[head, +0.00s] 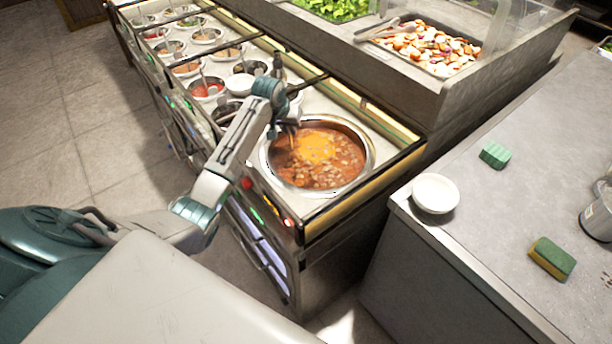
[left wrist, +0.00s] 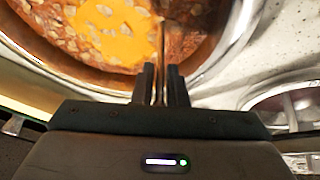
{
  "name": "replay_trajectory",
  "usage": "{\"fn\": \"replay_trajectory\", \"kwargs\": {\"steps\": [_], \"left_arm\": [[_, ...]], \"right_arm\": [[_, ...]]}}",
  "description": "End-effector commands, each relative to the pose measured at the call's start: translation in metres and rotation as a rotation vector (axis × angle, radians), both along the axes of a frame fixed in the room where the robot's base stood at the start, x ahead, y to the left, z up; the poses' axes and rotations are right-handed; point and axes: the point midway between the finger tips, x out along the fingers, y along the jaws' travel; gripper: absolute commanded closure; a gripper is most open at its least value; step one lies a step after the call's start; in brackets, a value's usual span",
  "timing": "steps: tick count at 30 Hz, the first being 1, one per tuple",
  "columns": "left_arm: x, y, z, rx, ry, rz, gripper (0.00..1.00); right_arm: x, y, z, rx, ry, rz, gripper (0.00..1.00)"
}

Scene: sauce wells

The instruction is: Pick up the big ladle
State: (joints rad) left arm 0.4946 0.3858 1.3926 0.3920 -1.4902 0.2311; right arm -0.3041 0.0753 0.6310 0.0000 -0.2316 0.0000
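The big ladle (left wrist: 161,42) shows as a thin brownish metal handle rising from a large round pot of red-brown stew (head: 325,172) with an orange patch. Its bowl is hidden in the stew. My left gripper (left wrist: 162,72) is over the pot's rim, its two dark fingers close together on either side of the handle, and looks shut on it. In the head view the left gripper (head: 287,121) is at the pot's upper left edge, partly hidden by its own wrist. My right gripper is in neither view.
Several sauce wells (head: 207,90) with small spoons line the counter behind the pot. A white bowl (head: 436,193), a green sponge (head: 495,155) and a yellow-green sponge (head: 552,257) sit on the right counter. Tongs (head: 386,31) lie by the chopped-vegetable tray (head: 455,69).

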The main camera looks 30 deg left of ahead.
Motion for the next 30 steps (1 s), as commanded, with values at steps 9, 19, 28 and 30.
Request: {"fn": "replay_trajectory", "kwargs": {"steps": [9, 19, 28, 30], "left_arm": [[0.000, 0.000, 0.001, 0.000, -0.001, 0.000, 1.00], [0.002, 0.001, 0.044, 0.002, -0.007, 0.000, 1.00], [0.001, 0.000, 0.093, -0.001, -0.003, -0.001, 1.00], [0.001, 0.000, 0.098, 0.000, -0.002, 0.000, 1.00]], "right_arm": [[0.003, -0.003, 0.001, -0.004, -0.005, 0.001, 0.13], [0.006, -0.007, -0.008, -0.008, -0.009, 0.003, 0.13], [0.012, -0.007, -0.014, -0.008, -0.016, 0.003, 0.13], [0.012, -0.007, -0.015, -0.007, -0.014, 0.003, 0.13]]}}
